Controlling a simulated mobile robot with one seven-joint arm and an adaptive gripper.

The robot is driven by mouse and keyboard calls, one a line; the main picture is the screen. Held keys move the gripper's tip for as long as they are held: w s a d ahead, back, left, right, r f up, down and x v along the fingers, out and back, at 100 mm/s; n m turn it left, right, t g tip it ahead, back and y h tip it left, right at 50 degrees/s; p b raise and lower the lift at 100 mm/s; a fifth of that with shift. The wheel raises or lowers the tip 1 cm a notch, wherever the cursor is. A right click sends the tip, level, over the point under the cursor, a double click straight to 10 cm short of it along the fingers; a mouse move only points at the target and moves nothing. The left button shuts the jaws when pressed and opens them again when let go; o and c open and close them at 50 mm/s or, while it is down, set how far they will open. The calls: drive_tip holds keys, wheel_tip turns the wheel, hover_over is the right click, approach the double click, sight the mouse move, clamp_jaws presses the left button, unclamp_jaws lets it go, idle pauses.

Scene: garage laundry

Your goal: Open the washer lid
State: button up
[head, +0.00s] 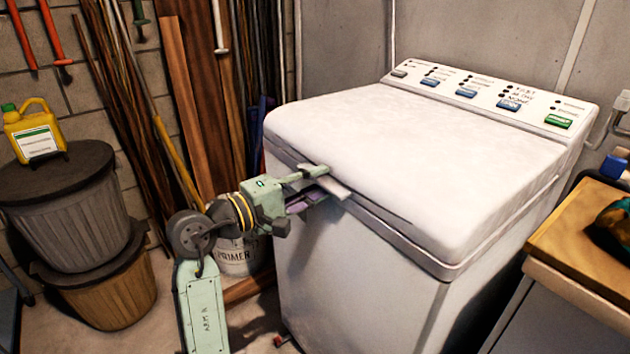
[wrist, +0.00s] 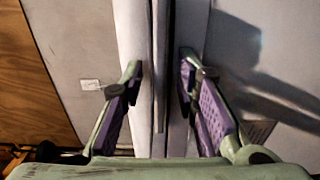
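The white washer (head: 345,265) stands in the middle of the head view. Its lid (head: 380,140) lies flat and closed on top. A thin handle lip (head: 337,187) sticks out at the lid's front edge. My gripper (head: 318,187) is at this lip, near the left part of the front edge. In the wrist view, my gripper (wrist: 160,95) is open, with the lip (wrist: 160,70) running between the two purple-padded fingers. Both fingers show gaps to the lip. I cannot tell whether either fingertip touches the washer.
A control panel (head: 490,92) with coloured buttons runs along the washer's back. Bins (head: 75,210) and a yellow jug (head: 35,135) stand at left. A paint bucket (head: 238,258) is behind my arm. A wooden-topped cabinet (head: 580,240) is close on the right.

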clamp_jaws()
idle(0.4)
idle(0.5)
